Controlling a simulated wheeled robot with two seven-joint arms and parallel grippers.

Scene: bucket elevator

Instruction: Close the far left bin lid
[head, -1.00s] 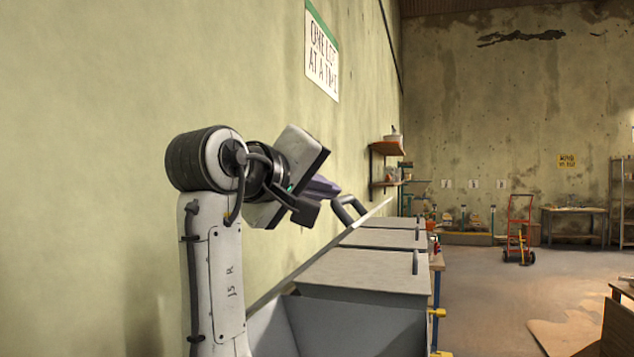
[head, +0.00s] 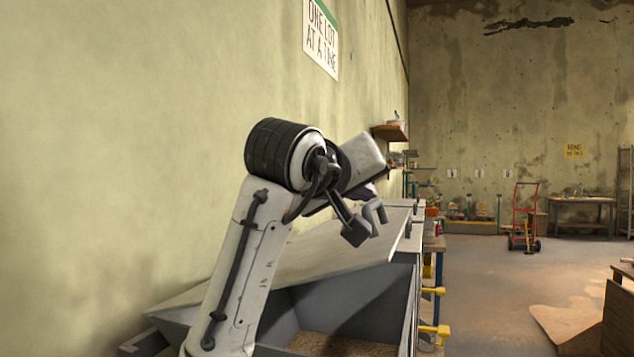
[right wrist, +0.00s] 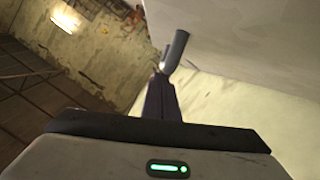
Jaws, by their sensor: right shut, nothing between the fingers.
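The open bin lid (head: 335,250) is a pale grey panel over the nearest bin (head: 385,305). It is tilted, partly lowered, with its free edge raised above the bin's front. Its dark handle (head: 375,213) stands near the free edge. My right gripper (head: 366,190) is shut and empty on the upper side of the lid, close to the handle. In the right wrist view the purple fingers (right wrist: 161,98) are beside the handle (right wrist: 175,50), with the lid (right wrist: 240,40) at the upper right; contact is unclear. My left gripper is out of view.
Grain (head: 345,346) shows inside the open bin. Further bins stand in a row behind it, mostly hidden by the raised lid. The wall (head: 120,150) is close on the left. A shelf (head: 390,132) juts out beyond. The floor (head: 490,290) at the right is partly clear.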

